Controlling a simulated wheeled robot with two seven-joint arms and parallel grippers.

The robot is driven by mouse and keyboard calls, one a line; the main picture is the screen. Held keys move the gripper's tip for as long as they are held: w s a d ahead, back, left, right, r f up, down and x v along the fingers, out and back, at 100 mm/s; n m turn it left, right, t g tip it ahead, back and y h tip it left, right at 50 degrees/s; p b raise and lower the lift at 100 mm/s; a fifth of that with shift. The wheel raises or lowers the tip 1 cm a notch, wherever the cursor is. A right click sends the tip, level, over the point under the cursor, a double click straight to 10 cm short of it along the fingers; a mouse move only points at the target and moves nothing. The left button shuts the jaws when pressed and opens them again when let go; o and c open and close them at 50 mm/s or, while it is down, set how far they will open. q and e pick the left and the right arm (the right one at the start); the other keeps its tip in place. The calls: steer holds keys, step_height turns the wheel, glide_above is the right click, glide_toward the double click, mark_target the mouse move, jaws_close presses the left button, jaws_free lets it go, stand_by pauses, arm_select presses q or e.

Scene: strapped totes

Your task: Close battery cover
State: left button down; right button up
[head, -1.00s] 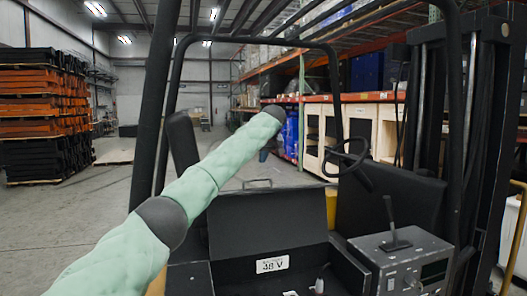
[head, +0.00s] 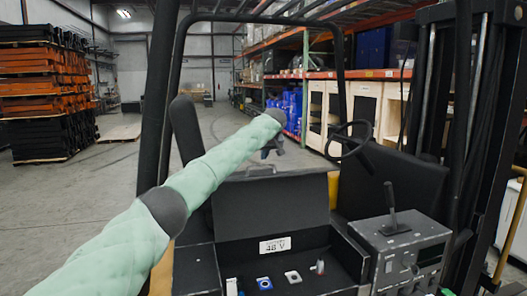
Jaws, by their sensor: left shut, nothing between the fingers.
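The battery cover (head: 270,208) is a dark panel standing raised at the back of the open battery box, with a small handle on its top edge. The box (head: 338,262) is dark and open at the top. A white label reading 48 V (head: 275,245) shows on its inner back wall. My left arm in a pale green sleeve reaches across from the lower left. My left gripper (head: 272,153) is small and dark, shut and empty, just above and behind the cover's top edge; whether it touches the cover I cannot tell. My right gripper is out of view.
A grey console (head: 400,240) with a lever stands to the right, near a steering wheel (head: 349,141). Dark frame posts rise on both sides.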

arm_select(q)
steer(key=shift+s+f+p, duration=0.25)
steer(key=shift+s+p, duration=0.4)
steer(key=shift+s, duration=0.05)
steer(key=shift+s+d+f, duration=0.15)
steer(key=shift+s+d, duration=0.1)
steer(key=shift+s, duration=0.2)
steer(key=shift+f, duration=0.1)
